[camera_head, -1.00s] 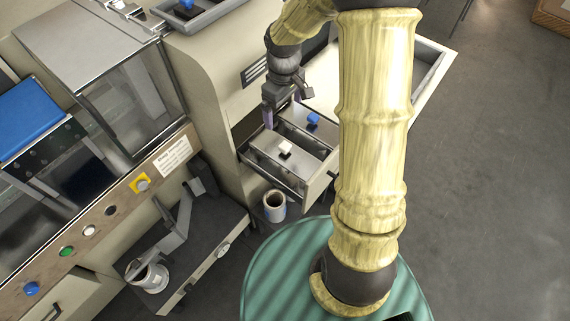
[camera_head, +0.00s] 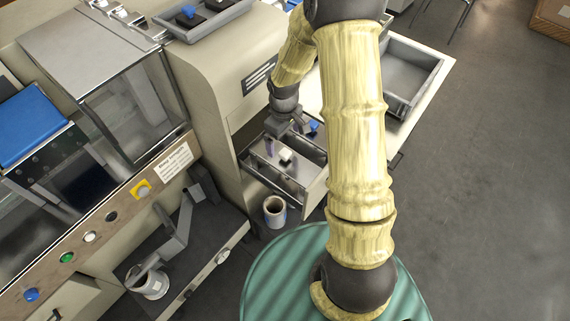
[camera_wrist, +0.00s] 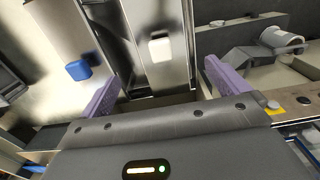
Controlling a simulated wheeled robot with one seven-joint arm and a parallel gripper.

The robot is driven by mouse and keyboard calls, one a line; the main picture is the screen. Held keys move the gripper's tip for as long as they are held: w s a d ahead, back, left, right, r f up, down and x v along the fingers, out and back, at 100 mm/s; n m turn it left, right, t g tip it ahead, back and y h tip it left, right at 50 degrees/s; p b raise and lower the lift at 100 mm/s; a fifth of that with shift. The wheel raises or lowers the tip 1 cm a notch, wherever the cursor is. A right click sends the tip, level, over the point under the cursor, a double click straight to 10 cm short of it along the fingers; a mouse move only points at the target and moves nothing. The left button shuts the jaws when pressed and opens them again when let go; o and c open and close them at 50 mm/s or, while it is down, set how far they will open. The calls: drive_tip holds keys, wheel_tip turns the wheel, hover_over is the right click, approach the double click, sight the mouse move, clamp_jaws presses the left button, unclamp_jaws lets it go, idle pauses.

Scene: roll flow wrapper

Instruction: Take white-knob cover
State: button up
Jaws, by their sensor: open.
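The white-knob cover (camera_head: 270,163) lies in the open drawer of the machine, a flat metal plate with a white knob (camera_head: 286,155) on top. The white knob also shows in the wrist view (camera_wrist: 160,48), ahead of my gripper and between the lines of its fingers. My gripper (camera_wrist: 160,85) is open and empty, its two purple fingers apart. In the head view it hangs just above the drawer, behind the knob.
The drawer's front wall (camera_head: 285,185) and side walls stand close around the cover. A cup (camera_head: 274,209) stands below the drawer front. A grey tray (camera_head: 408,80) lies on the pale surface to the right. Another tray (camera_head: 208,22) rests on top of the machine.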

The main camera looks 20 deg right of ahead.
sight(285, 152)
wheel_tip(285, 152, down, 3)
drive_tip(key=shift+r, duration=0.1)
idle(0.3)
drive_tip(key=shift+s+f, duration=0.15)
drive_tip(key=shift+f, duration=0.25)
drive_tip(key=shift+s+f+p, duration=0.2)
drive_tip(key=shift+f+p, duration=0.5)
drive_tip(key=shift+f, duration=1.5)
drive_tip(key=c, duration=1.8)
